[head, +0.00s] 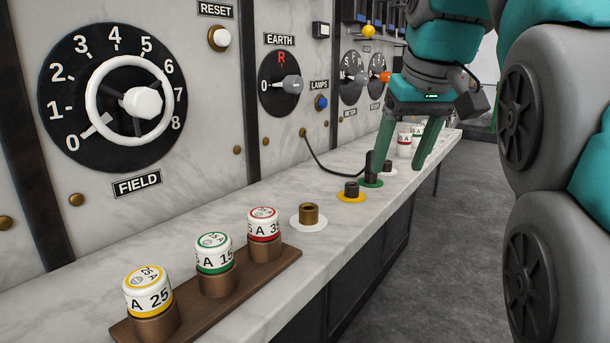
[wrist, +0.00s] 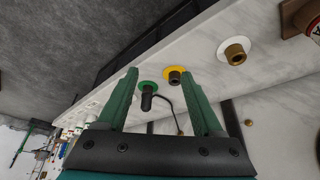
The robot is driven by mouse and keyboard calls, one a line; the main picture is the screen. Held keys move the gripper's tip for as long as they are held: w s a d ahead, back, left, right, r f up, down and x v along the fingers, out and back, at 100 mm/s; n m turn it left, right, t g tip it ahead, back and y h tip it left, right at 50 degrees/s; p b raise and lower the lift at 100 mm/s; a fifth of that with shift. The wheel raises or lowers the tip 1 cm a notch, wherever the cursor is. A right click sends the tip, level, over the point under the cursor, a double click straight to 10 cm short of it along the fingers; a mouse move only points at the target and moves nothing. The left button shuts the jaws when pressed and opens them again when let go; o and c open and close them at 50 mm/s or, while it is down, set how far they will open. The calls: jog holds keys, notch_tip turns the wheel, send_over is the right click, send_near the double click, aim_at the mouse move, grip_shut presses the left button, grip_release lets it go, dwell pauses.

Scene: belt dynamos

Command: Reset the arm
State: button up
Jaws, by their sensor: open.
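My gripper (head: 400,168) is open, with its green fingers pointing down over the marble ledge. In the wrist view its fingertips (wrist: 160,72) are apart and nothing is gripped between them. A black plug (head: 371,162) with a cord stands at the green-ringed socket (head: 371,183), close to the left finger in the head view. The plug (wrist: 147,100) shows between the fingers in the wrist view; I cannot tell how far below them it lies. My arm reaches in from the right side of the head view.
A wooden rack (head: 275,262) holds yellow, green and red banded fuses at the front left. White-ringed (head: 308,218) and yellow-ringed (head: 351,192) sockets sit along the ledge (head: 360,222). The marble panel carries a FIELD handwheel (head: 112,100) and an EARTH dial (head: 280,85). Open floor lies right of the ledge.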

jog(key=s+f+g, duration=0.2)
jog(key=s+f, duration=0.7)
jog(key=f, duration=0.3)
jog(key=s+f+m+g, duration=0.1)
jog(key=s+f+g, duration=0.1)
jog(key=s+f, duration=0.7)
jog(key=s+f+g, duration=0.2)
jog(key=s+f, duration=0.7)
jog(key=f, duration=0.7)
jog(key=shift+s+d+m+h, duration=0.15)
jog(key=shift+d+m+h, duration=0.25)
jog(key=shift+c, duration=0.4)
